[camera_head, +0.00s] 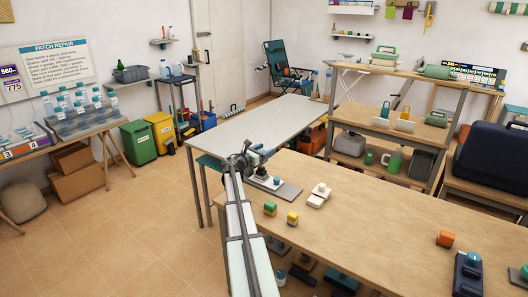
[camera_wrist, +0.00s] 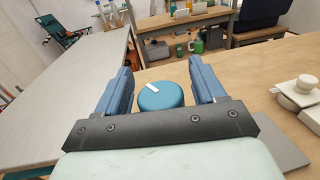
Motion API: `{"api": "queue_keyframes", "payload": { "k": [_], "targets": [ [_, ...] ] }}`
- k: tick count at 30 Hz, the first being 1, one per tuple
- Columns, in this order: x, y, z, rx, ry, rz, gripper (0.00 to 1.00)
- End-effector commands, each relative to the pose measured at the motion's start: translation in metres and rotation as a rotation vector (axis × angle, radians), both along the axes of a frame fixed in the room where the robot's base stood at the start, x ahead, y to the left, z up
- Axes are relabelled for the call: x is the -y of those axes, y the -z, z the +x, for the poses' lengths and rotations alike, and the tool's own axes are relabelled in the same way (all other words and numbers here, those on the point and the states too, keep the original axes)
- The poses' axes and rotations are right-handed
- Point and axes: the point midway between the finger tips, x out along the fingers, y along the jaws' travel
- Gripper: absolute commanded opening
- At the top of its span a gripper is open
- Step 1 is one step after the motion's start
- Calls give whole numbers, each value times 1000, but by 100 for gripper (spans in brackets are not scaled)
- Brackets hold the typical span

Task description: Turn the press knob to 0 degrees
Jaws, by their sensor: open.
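The knob (camera_wrist: 160,98) is a round blue cap with a short white mark on its top. The mark lies slightly slanted, a little toward the far left of the cap. My gripper (camera_wrist: 162,62) is open, with one blue finger on each side of the knob and a visible gap to both. The press below the knob is mostly hidden in the wrist view by my gripper. In the head view my gripper (camera_head: 262,152) is over a dark press (camera_head: 262,174) on a grey plate (camera_head: 288,191) at the wooden table's far left corner.
A white device with a round knob (camera_head: 318,192) stands right of the plate. A blue device with a teal knob (camera_head: 468,275) is at the front right. The grey table (camera_head: 260,122) beyond is clear.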

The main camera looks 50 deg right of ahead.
Motion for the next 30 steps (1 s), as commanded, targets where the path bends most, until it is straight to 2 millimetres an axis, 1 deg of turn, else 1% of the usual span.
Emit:
{"api": "queue_keyframes", "payload": {
  "k": [1,2,16,17,24,30],
  "targets": [
    [0,0,0,0,0,0,67],
    [0,0,0,0,0,0,64],
    [0,0,0,0,0,0,19],
    [0,0,0,0,0,0,18],
    [-1,0,-1,0,-24,0,18],
    [-2,0,-1,0,-117,1,18]
  ]
}}
